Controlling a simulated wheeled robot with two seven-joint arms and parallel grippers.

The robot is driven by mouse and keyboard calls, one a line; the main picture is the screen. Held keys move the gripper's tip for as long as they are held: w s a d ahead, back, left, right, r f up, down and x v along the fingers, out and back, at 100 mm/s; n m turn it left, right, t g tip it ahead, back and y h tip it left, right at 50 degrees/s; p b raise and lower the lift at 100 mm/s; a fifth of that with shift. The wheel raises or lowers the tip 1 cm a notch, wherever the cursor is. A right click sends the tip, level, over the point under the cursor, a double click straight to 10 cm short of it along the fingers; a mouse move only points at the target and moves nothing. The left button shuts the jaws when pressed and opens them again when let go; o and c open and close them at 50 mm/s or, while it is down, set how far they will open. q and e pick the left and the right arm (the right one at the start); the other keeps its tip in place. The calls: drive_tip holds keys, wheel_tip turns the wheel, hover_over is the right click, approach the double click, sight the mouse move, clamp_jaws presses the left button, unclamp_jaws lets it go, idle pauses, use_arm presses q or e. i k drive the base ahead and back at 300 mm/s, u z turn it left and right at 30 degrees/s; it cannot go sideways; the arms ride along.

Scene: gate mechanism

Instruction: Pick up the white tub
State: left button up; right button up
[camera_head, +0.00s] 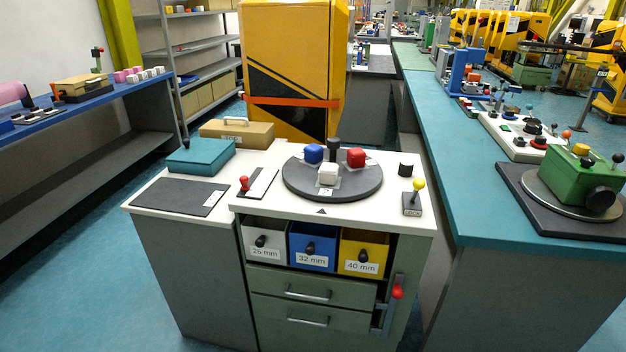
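A white tub (264,241) labelled "25 mm", with a black knob on its front, sits in the left slot of the open row under the white cabinet top. A blue tub (312,248) labelled "32 mm" is to its right, and a yellow tub (362,254) labelled "40 mm" is to the right of that. All three stand in the cabinet, their fronts facing me. Their insides are mostly hidden by the top. Neither of my grippers is in view.
The white top (262,208) bears a dark round turntable (300,186) with blue, red and white blocks. A red-knobbed lever (245,184) and a yellow-knobbed lever (418,185) stand near its sides. Drawers (310,283) lie below the tubs, beside a red-handled lever (397,291).

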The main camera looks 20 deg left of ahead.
sight(327, 172)
drive_tip(key=u, duration=2.35)
drive_tip(key=i, duration=1.75)
drive_tip(key=z, duration=2.1)
